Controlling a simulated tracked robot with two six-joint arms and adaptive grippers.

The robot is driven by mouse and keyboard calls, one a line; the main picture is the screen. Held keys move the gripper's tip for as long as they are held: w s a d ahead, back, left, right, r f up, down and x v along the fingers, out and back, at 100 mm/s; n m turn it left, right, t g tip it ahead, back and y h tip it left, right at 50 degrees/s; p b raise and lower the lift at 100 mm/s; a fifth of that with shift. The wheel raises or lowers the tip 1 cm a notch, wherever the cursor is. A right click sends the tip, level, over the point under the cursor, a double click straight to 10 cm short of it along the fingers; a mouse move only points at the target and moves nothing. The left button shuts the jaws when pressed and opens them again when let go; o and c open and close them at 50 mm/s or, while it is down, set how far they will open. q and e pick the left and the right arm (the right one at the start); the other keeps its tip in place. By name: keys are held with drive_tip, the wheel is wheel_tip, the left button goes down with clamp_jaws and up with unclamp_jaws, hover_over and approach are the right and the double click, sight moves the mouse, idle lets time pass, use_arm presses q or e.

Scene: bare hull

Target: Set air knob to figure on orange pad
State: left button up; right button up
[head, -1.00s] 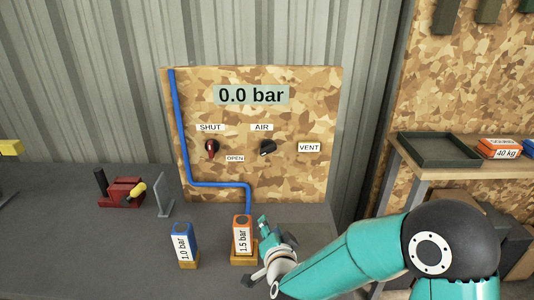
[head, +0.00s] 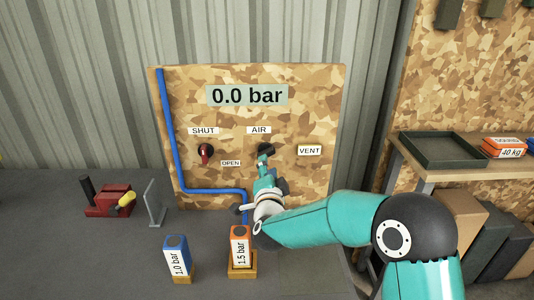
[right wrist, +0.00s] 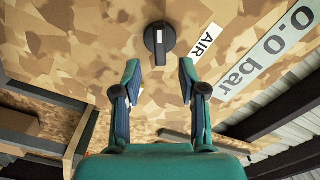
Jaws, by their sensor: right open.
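The black air knob (head: 265,149) is on the wooden panel under the AIR label; it also shows in the right wrist view (right wrist: 160,40). The display (head: 247,95) reads 0.0 bar. My right gripper (head: 265,160) is in front of the panel just below the knob. In the right wrist view my right gripper (right wrist: 159,75) is open and empty, its fingers apart with the knob ahead, centred between them. The orange pad block (head: 240,247) is marked 1.5 bar and stands on the bench. A blue block (head: 177,257) marked 1.0 bar stands left of it. My left gripper is not in view.
A red-handled valve (head: 205,152) sits left of the knob between SHUT and OPEN labels. A VENT label (head: 309,150) is to the right. A blue pipe (head: 210,191) runs down the panel. A red device (head: 108,200) and grey plate (head: 154,203) stand on the bench at left.

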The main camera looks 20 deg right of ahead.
sight(266, 153)
drive_tip(key=p+x, duration=0.1)
drive_tip(key=x, duration=0.5)
drive_tip(key=shift+f, duration=0.1)
clamp_jaws()
